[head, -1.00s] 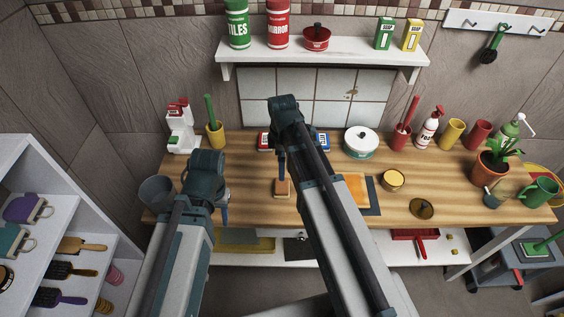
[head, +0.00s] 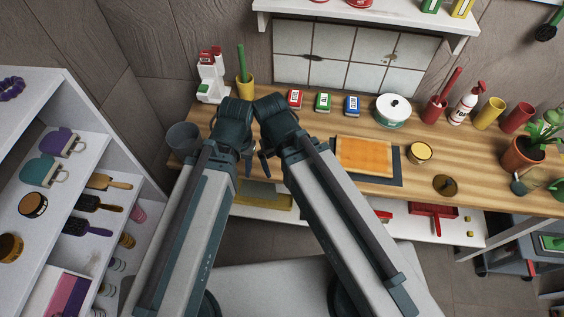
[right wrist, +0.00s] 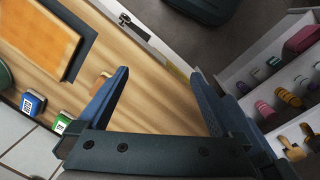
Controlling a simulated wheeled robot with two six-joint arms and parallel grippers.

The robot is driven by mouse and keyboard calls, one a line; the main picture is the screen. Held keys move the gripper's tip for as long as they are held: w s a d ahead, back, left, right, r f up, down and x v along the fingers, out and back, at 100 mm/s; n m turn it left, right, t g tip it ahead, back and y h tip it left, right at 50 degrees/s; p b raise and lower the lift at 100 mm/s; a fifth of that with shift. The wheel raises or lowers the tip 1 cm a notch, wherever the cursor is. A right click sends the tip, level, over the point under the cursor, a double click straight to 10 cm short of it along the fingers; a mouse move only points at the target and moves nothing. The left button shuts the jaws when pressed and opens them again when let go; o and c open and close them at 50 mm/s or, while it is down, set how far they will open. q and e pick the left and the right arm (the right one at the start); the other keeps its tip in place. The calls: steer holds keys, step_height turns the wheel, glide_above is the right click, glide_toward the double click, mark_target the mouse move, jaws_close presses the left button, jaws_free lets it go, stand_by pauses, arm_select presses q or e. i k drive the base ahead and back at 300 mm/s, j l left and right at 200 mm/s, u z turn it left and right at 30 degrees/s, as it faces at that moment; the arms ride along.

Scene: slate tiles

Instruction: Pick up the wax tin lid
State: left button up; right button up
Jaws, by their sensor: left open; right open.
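A round brass-coloured disc, which looks like the wax tin lid (head: 445,186), lies flat on the wooden worktop (head: 490,190) in the head view. It lies just right of and in front of an open tin (head: 420,153) with yellow contents. My left gripper (head: 248,165) and right gripper (head: 265,160) are close together at the left of the worktop, far left of the disc. Their fingers are partly hidden by the arms. In the right wrist view my right gripper (right wrist: 157,100) is open and empty over bare wood. The disc does not show there.
An orange slab (head: 365,155) on a dark mat lies between my grippers and the tin. Red, green and blue boxes (head: 324,102), a white-lidded pot (head: 392,109) and a plant pot (head: 523,155) stand on the worktop. A shelf unit (head: 95,215) stands left.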

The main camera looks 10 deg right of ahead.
mark_target(444, 185)
steer(key=z, duration=0.4)
steer(key=k+z, duration=0.1)
steer(key=z, duration=0.65)
steer(key=k+z, duration=0.1)
steer(key=z, duration=0.25)
